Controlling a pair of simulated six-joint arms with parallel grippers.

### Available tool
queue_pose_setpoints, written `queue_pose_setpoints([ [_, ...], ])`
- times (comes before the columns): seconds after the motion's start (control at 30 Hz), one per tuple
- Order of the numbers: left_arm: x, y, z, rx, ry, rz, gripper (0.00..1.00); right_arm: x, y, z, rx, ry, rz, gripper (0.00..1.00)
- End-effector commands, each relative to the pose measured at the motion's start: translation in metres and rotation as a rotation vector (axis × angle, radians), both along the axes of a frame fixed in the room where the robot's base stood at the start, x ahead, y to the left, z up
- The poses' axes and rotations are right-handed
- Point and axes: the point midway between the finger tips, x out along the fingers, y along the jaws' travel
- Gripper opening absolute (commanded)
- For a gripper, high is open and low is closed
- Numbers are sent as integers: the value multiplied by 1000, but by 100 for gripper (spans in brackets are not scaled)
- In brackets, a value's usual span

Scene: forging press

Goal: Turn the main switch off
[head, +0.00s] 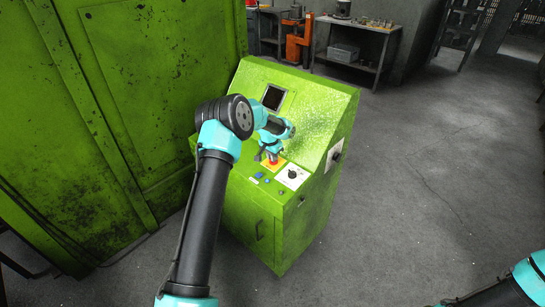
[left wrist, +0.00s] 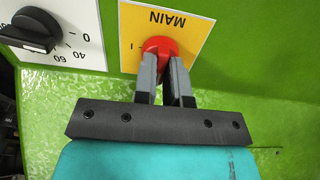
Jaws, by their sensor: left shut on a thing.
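The main switch is a red rotary knob (left wrist: 158,45) on a yellow plate (left wrist: 190,22) marked MAIN, which appears upside down in the left wrist view. A mark like "I" shows on the plate, left of the knob. My left gripper (left wrist: 163,62) is shut on the red knob, with one finger on each side; the fingers hide part of it. In the head view my left gripper (head: 268,156) is at the yellow plate (head: 280,164) on the green console (head: 243,187). Only part of my right arm shows at the lower right; its gripper is out of view.
A black dial (left wrist: 30,32) on a white scale plate is beside the switch; it also shows in the head view (head: 292,173). Small blue buttons (head: 259,175) are near the panel's front. A dark screen (head: 273,97) is above. Open floor (head: 430,170) lies to the right.

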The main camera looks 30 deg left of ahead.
Motion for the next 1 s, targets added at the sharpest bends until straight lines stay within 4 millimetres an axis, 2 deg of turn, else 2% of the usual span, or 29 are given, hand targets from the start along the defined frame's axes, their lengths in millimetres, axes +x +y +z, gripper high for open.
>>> queue_pose_setpoints([
  [0.07,0,0,0,0,-1,2,0,0,0,0,0,0,0,43],
  [0.1,0,0,0,0,-1,2,13,0,0,0,0,0,0,43],
  [0.37,0,0,0,0,0,0,37,0,0,0,0,0,0,43],
  [0.73,0,0,5,0,-1,0,37,0,0,0,0,0,0,43],
  [0.87,-2,1,18,1,-2,0,37,0,0,0,0,0,0,43],
  [1.0,-5,2,41,0,-4,1,37,0,0,0,0,0,0,43],
])
